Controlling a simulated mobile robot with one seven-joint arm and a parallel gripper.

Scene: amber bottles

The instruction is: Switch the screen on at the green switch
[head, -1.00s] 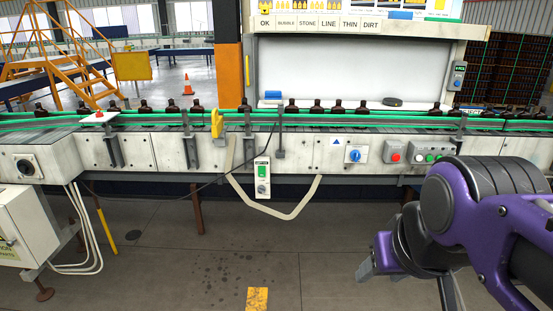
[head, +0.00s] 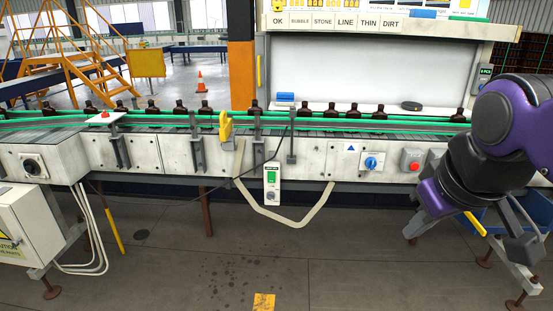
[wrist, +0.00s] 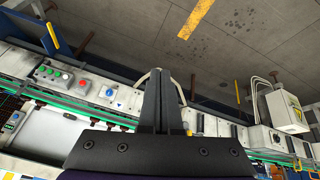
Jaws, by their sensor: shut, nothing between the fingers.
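The green switch (head: 271,178) is on a narrow white box hanging below the front of the conveyor, with a dark round knob under it. The screen (head: 365,75) is a wide, plain pale-grey panel behind the conveyor; I cannot tell whether it is lit. My gripper (head: 413,226) is low at the right in the head view, apart from the switch and well to its right. In the wrist view my gripper (wrist: 161,75) is shut and empty, its fingers pointing up the picture. They cover the part by the pale loop, so the switch is hidden there.
A blue knob (head: 371,162) and a red button (head: 411,160) are on the conveyor front, right of the switch. A pale loop (head: 290,219) hangs around the switch box. Amber bottles (head: 330,110) line the belt. The floor (head: 330,265) in front is clear.

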